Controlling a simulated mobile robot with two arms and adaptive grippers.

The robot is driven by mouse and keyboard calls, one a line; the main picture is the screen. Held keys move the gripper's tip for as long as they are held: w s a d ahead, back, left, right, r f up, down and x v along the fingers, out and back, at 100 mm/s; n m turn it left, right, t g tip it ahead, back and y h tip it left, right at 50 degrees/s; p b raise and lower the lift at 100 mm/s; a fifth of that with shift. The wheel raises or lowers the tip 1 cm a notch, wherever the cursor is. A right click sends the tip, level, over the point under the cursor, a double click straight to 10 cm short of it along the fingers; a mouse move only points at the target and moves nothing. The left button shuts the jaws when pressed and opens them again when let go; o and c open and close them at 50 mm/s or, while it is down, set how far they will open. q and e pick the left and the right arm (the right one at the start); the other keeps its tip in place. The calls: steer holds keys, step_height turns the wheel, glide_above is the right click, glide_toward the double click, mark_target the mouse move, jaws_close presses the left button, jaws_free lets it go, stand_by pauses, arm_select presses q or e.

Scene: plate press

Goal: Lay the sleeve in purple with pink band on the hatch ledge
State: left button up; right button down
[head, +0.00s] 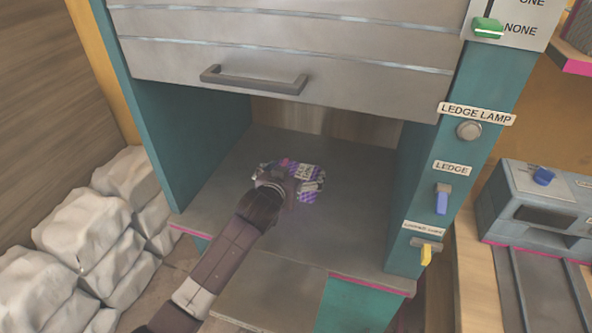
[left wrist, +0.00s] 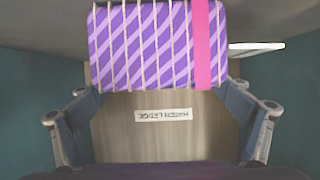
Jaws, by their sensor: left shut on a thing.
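The sleeve (left wrist: 140,50) is purple with lighter diagonal stripes, thin pale cords and a pink band (left wrist: 208,45) near its right end in the left wrist view. In the head view the sleeve (head: 308,197) shows partly behind my left gripper (head: 288,182). My left gripper is shut on the sleeve, with a finger at each side of it in the left wrist view. It reaches into the hatch, over the grey hatch ledge (head: 335,235). I cannot tell whether the sleeve touches the ledge. A "HATCH LEDGE" label (left wrist: 163,115) appears inverted below the sleeve. My right gripper is not in view.
A raised grey shutter (head: 290,45) with a handle (head: 253,79) hangs above the opening. Teal side walls bound the ledge. The right post carries a lamp knob (head: 469,130), a blue lever (head: 442,200) and a yellow lever (head: 427,254). White sacks (head: 85,225) are stacked at left.

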arm_select(q)
steer(key=o, duration=1.2)
steer(key=shift+s, duration=0.1)
steer(key=shift+s+a+r, duration=0.1)
steer(key=shift+s+r, duration=0.05)
steer(key=shift+s, duration=0.05)
steer(key=v, duration=1.1)
steer(key=shift+s, duration=0.2)
